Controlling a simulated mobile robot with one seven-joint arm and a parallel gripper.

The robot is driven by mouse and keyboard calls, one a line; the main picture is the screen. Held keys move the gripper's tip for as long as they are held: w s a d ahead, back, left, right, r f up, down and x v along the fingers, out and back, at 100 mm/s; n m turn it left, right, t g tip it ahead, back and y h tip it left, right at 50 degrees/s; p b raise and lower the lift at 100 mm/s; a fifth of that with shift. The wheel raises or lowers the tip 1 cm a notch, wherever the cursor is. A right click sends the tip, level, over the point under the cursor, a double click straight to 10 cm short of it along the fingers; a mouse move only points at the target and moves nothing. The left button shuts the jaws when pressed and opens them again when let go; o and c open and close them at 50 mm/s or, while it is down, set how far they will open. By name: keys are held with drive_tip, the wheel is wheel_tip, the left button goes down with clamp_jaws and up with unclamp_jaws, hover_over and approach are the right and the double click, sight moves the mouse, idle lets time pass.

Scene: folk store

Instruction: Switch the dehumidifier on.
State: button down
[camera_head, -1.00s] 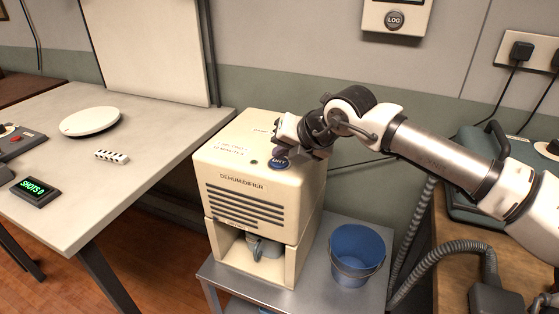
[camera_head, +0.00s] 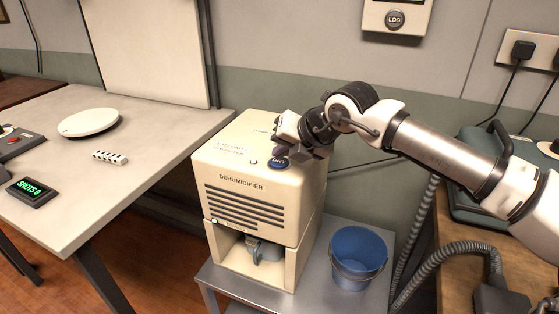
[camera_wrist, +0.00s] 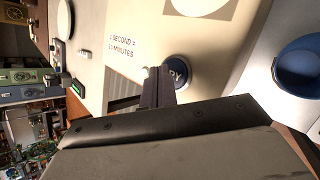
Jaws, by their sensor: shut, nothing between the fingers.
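The cream dehumidifier (camera_head: 243,186) stands on a grey metal stand, its vents facing front. A round blue button (camera_head: 278,164), apparently marked DRY, is on its top near the front edge. Beside it a small round lamp (camera_head: 253,162) shows white, and a small bright spot (camera_head: 214,220) shows low on the front. My gripper (camera_wrist: 158,73) is shut and empty, pointing down at the top. Its fingertips are right beside the blue button (camera_wrist: 179,74) and overlap its edge in the wrist view. I cannot tell whether they touch it.
A grey jug (camera_head: 266,251) sits in the dehumidifier's lower bay. A blue bucket (camera_head: 358,250) stands on the stand (camera_head: 318,281) to the right. A pale table (camera_head: 140,155) with a white disc and a "SHOTS 0" display is to the left.

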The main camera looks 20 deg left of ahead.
sight(282, 164)
drive_tip(key=shift+r, duration=0.15)
drive_tip(key=shift+r+p, duration=1.15)
drive_tip(key=shift+r, duration=1.75)
